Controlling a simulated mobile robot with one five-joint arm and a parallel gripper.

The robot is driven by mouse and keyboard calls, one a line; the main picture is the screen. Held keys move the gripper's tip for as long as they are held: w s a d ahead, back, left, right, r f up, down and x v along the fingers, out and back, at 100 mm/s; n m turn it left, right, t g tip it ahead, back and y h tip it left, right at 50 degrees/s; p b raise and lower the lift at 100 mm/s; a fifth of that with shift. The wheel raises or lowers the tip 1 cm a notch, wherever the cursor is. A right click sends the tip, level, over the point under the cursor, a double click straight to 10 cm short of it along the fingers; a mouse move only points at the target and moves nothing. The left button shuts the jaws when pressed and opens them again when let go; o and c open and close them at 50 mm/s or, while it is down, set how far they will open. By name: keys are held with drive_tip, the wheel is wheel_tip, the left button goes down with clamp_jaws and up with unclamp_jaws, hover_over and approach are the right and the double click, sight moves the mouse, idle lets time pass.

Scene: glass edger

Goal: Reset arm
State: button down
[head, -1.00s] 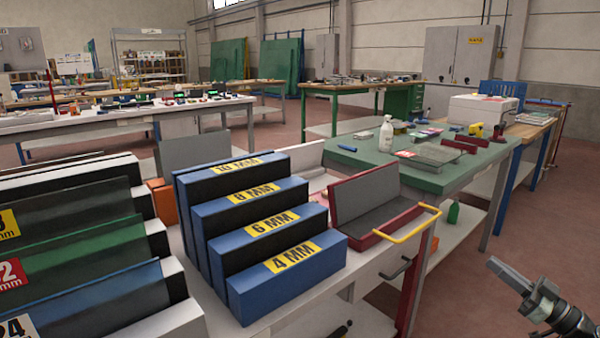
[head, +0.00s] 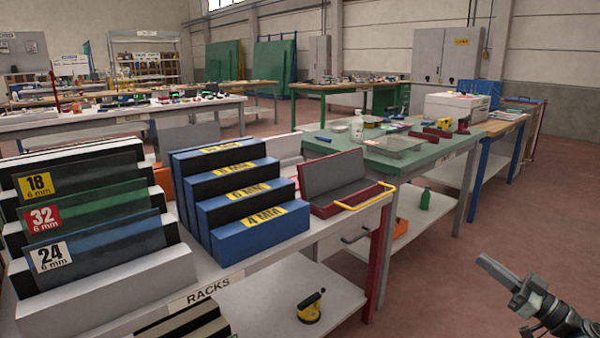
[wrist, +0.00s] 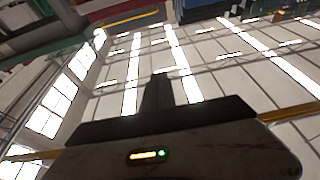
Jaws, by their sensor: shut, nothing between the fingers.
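My gripper (head: 496,270) shows at the lower right of the head view, over the bare floor and apart from the tables. Its fingers are together, with nothing between them. In the wrist view my gripper (wrist: 160,90) points up the middle of the picture. Behind it are a ceiling with bright strips and windows, and the picture seems upside down or strongly tilted.
A rack table (head: 205,302) holds stepped blue blocks (head: 240,195), numbered glass panes and an open red case (head: 345,185). A green-topped table (head: 430,152) stands behind it. The floor (head: 480,220) at right is clear.

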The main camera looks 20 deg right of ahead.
drive_tip(key=w+a+n+g+y+p, duration=0.1)
drive_tip(key=w+a+n+g+y, duration=0.45)
drive_tip(key=w+a, duration=1)
drive_tip(key=w+a+f+n+g+y+p, duration=0.1)
drive_tip(key=w+a+f+g+y, duration=0.2)
drive_tip(key=a, duration=0.6)
drive_tip(key=w+a+f+g+p, duration=0.1)
drive_tip(key=w+a+g, duration=0.1)
drive_tip(key=w+a, duration=0.5)
drive_tip(key=s+a+f+g+h, duration=0.1)
drive_tip(key=a+f+g, duration=0.25)
drive_tip(key=a, duration=0.55)
drive_tip(key=s+a+f+g+h+p, duration=0.15)
drive_tip(key=a+f, duration=0.25)
drive_tip(key=a, duration=0.4)
drive_tip(key=a+f+g+h+b, duration=0.15)
drive_tip(key=a+f+g, duration=0.25)
drive_tip(key=a, duration=0.5)
drive_tip(key=s+d+f+m+g+h+p, duration=0.15)
drive_tip(key=s+f+m+h, duration=0.25)
drive_tip(key=f+h, duration=0.5)
drive_tip(key=w+d+f+m+h, duration=0.1)
drive_tip(key=d+f+m+h, duration=0.15)
drive_tip(key=d+m, duration=0.45)
wheel_tip(320, 180, up, 38)
drive_tip(key=p, duration=3.8)
drive_tip(key=shift+t, duration=0.3)
drive_tip(key=shift+n, duration=0.25)
